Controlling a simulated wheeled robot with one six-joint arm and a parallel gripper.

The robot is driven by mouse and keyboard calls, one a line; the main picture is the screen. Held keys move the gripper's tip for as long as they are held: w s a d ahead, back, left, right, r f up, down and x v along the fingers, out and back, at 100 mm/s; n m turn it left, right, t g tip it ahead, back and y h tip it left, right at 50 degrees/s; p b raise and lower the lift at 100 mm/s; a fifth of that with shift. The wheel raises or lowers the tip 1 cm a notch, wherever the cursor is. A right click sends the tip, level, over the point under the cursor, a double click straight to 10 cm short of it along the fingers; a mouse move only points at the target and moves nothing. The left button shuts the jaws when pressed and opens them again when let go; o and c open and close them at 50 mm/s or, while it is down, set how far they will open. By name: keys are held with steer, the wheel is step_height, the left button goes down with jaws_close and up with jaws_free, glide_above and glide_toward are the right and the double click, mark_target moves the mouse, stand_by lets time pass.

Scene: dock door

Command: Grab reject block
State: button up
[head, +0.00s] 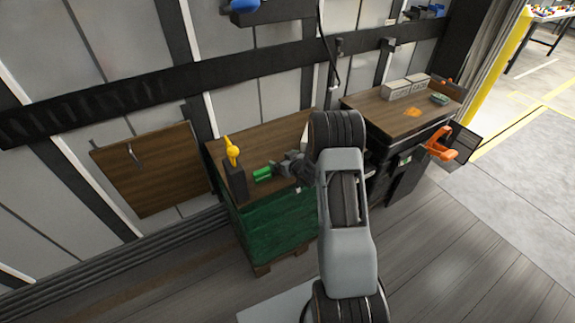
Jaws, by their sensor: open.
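My gripper (279,169) is over the left wooden-topped bench (262,139), pointing left, and its jaws look open. A small bright green piece (263,174) is just off its fingertips, low over the bench top. I cannot tell whether it is the reject block, or whether it touches the fingers. No block is clearly marked as reject. My arm hides the right end of this bench.
The right bench (398,108) holds pale boxes (405,87), an orange patch (412,112) and a small green item (439,98). An orange clamp-like thing (440,143) sticks out at its front.

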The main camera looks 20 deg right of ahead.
steer(key=shift+c, duration=0.2)
steer(key=c, duration=0.9)
